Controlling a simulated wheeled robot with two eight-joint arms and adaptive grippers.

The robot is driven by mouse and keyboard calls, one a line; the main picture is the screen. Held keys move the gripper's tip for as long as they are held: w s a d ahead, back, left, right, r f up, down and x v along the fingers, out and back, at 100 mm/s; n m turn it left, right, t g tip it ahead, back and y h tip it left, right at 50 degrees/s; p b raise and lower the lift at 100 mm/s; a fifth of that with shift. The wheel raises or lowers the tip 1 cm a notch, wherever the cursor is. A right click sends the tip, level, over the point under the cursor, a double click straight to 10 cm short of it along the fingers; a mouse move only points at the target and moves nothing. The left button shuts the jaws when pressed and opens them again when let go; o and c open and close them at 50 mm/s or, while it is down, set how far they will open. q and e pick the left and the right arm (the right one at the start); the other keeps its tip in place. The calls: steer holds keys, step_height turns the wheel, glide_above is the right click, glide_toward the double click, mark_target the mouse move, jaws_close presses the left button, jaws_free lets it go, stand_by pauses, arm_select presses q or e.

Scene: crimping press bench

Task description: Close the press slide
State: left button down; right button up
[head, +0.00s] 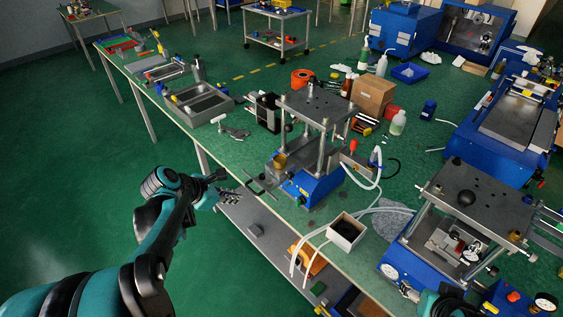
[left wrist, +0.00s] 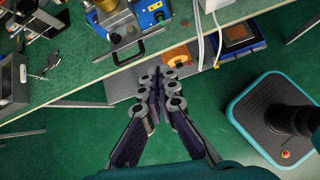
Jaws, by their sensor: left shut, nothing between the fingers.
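The press (head: 312,103) stands on the green bench with a grey top plate on posts and a blue control box. Its slide (head: 279,172) sticks out at the front-left, with a brass cylinder (head: 279,160) on it and a dark bar handle (head: 257,188) at its front. The handle (left wrist: 120,58) also shows in the left wrist view, near the bench edge. My left gripper (head: 236,196) is shut and empty, just off the bench edge, left of the handle and apart from it. Its closed fingers (left wrist: 157,88) fill the middle of the left wrist view.
A second press (head: 483,205) stands at the right. A small white box (head: 346,231) and pale hoses lie between the presses. A grey tool (head: 234,131) and a dark box (head: 265,112) lie left of the first press. A lower shelf (head: 262,238) runs below the bench edge.

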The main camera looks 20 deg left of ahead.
arm_select(q)
steer(key=w+a+n, duration=0.1)
steer(key=n, duration=0.1)
steer(key=b, duration=0.4)
glide_toward(269, 185)
steer(key=shift+s+a+f+x, duration=0.1)
steer(key=shift+x, duration=1)
steer(key=shift+s+a+f+x, duration=0.1)
steer(key=shift+x, duration=1)
steer(key=shift+s+f+x, duration=0.1)
steer(key=shift+x, duration=1)
steer(key=shift+w+d, duration=0.25)
steer(key=shift+w, duration=0.25)
steer(key=w+d, duration=0.3)
steer(key=w, duration=0.5)
steer(key=w+d, duration=0.4)
steer(key=w, duration=0.4)
steer(key=shift+a, duration=0.1)
